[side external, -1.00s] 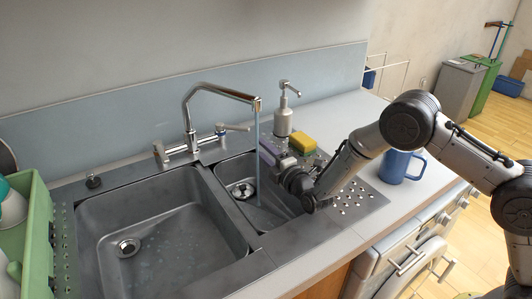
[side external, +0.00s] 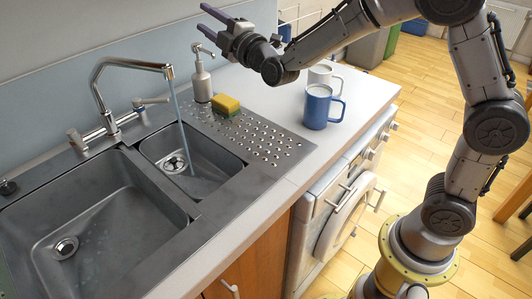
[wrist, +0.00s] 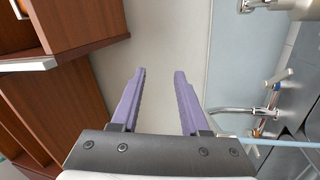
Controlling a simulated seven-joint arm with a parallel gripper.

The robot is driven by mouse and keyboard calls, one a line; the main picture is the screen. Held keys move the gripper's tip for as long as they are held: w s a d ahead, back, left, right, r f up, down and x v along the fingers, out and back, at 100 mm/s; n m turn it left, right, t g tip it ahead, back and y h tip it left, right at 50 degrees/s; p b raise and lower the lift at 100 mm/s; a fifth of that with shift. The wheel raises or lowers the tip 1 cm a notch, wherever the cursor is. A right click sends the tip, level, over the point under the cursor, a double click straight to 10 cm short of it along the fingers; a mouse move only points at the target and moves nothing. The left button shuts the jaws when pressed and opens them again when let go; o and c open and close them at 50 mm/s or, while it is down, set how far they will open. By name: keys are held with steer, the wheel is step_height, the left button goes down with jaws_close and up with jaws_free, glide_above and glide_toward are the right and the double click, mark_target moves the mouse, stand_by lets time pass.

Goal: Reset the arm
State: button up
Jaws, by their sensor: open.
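My gripper (side external: 207,19) is raised above the counter, over the area behind the soap dispenser, with its purple fingers pointing left toward the wall. In the wrist view my gripper (wrist: 160,75) has its two purple fingers apart with nothing between them. The wrist view looks toward the wall, with wooden cabinets (wrist: 75,50) at left and the faucet (wrist: 245,110) at right.
The sink (side external: 90,225) has two basins, with water running from the tap (side external: 125,65) into the smaller one. A soap dispenser (side external: 202,82), a yellow-green sponge (side external: 226,104), a blue mug (side external: 317,108) and a white mug (side external: 320,74) stand on the counter (side external: 265,99).

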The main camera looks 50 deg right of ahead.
steer(key=s+d+r+m+g+y, duration=0.1)
steer(key=s+d+r+m+g, duration=0.15)
steer(key=s, duration=0.65)
steer(key=s+d+r+m+g, duration=0.1)
steer(key=s+r+m, duration=0.2)
steer(key=s, duration=0.6)
steer(key=s+d+f+m+g, duration=0.1)
steer(key=s+f+m+g, duration=0.8)
steer(key=s+f, duration=0.9)
steer(key=s+g, duration=0.2)
steer(key=s, duration=0.2)
steer(key=shift+s+f+m, duration=0.35)
